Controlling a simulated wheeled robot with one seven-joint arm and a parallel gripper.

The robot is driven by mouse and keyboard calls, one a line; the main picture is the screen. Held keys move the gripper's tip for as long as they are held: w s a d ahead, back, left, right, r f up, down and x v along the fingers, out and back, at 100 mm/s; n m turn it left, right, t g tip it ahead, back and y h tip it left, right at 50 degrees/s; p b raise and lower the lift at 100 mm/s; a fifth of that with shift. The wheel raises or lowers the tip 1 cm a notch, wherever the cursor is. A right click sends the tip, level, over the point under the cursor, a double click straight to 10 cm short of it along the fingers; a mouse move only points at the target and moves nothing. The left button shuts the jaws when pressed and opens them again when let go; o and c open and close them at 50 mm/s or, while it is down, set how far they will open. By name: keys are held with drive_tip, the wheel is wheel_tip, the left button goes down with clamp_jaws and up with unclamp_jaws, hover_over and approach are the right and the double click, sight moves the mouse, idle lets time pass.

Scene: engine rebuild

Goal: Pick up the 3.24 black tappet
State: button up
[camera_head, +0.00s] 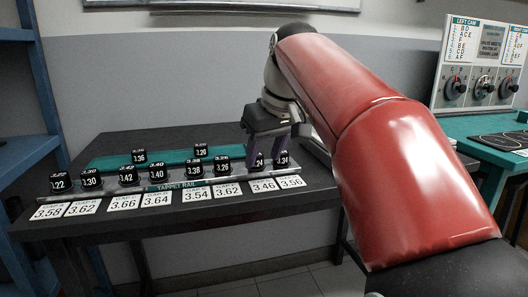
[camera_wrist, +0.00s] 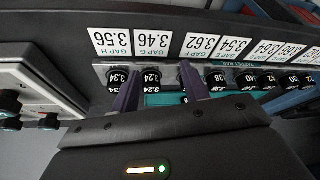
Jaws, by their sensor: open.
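The black 3.24 tappet (camera_wrist: 151,80) stands upright in the rail's front row, second from the rail's end. In the head view its top (camera_head: 259,161) is partly hidden by a finger. My gripper (camera_wrist: 159,74) is open and empty, its purple fingers pointing at the rail, with the 3.24 tappet between them in the wrist view. The left finger lies between it and the 3.34 tappet (camera_wrist: 117,77). The right finger partly hides the neighbour on the other side. In the head view my gripper (camera_head: 266,148) is over the rail's right end. I cannot tell whether the fingers touch anything.
The tappet rail (camera_head: 150,188) holds several more tappets, including 3.26 (camera_head: 222,165) and 3.38 (camera_head: 194,168). Two others stand behind, on the teal strip (camera_head: 170,158). White gap cards (camera_head: 195,195) lie in front. A dial panel (camera_head: 485,70) stands on the right bench.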

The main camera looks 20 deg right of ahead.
drive_tip(key=w+d+r+n, duration=0.1)
drive_tip(key=w+d+r, duration=0.15)
drive_tip(key=w, duration=0.25)
drive_tip(key=x, duration=0.2)
drive_tip(key=b+x, duration=0.1)
drive_tip(key=x, duration=0.1)
drive_tip(key=a+x, duration=0.1)
drive_tip(key=x, duration=0.2)
drive_tip(key=shift+w+a+r+b, duration=0.1)
drive_tip(key=shift+w+r+b, duration=0.05)
drive_tip(key=shift+w+b, duration=0.2)
drive_tip(key=shift+y, duration=0.3)
drive_tip(key=c, duration=0.8)
